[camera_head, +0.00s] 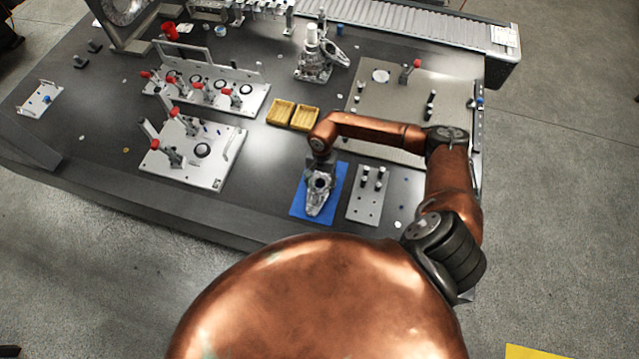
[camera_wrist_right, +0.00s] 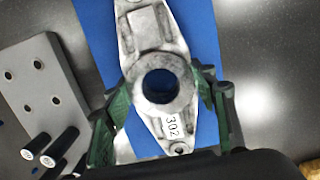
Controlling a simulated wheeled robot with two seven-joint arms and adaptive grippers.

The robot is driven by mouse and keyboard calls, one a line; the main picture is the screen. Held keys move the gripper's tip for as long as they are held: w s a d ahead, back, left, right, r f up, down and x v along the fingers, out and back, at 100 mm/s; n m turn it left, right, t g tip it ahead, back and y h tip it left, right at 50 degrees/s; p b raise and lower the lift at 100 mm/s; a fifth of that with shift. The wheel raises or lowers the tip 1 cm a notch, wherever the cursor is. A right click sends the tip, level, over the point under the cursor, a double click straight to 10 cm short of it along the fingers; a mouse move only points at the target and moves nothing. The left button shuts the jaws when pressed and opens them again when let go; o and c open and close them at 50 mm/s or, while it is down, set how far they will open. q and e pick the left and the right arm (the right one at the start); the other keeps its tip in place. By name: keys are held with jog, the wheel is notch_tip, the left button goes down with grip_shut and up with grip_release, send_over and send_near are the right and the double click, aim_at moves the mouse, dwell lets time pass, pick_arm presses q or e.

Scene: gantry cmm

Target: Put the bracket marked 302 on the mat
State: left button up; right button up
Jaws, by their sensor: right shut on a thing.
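The bracket marked 302 (camera_head: 316,206) is a silver casting with a round ring in its middle. Its 302 label shows in the right wrist view, where the bracket (camera_wrist_right: 152,32) lies between two green-padded fingers. My right gripper (camera_head: 320,174) is shut on the bracket around its ring, from above. The blue mat (camera_head: 299,208) is directly under the bracket, near the table's front edge. The mat (camera_wrist_right: 205,40) also shows behind the bracket in the wrist view. I cannot tell whether the bracket touches the mat. My left gripper is not in view.
A grey plate with dark pegs (camera_head: 366,208) stands close to the mat's right. Yellow trays (camera_head: 281,112) lie behind the mat. A fixture plate with red-handled clamps (camera_head: 205,170) is at left. Another metal casting (camera_head: 335,54) stands farther back. Dark table is clear left of the mat.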

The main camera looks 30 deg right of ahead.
jog(key=o, duration=1.2)
jog(key=shift+f, duration=0.2)
jog(key=o, duration=0.5)
jog(key=shift+c, duration=0.2)
jog(key=shift+r, duration=0.1)
notch_tip(320, 180, up, 12)
jog(key=d, duration=0.1)
jog(key=shift+w, duration=0.45)
